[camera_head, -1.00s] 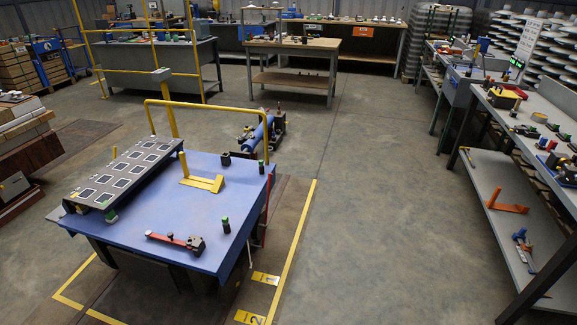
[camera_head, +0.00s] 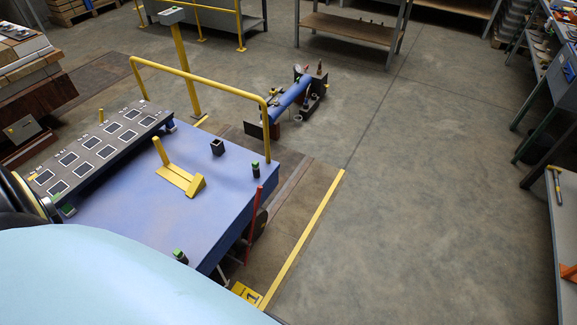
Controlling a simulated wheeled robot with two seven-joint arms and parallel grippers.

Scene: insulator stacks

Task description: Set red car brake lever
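A blue-topped cart (camera_head: 140,205) stands at the left in the head view. A thin red lever (camera_head: 253,224) stands nearly upright at its right side, leaning slightly, with its lower end by the cart's dark underside. On the cart top is a yellow bracket (camera_head: 178,178) with an upright yellow bar. The front part of the cart top is hidden by a large pale blue surface close to the camera. Neither of my grippers shows.
A yellow rail (camera_head: 200,87) rises along the cart's far side. Small green-topped black posts (camera_head: 255,169) stand on the cart. A blue cylinder machine (camera_head: 291,97) sits on the floor behind. The floor right of the yellow line (camera_head: 305,235) is clear.

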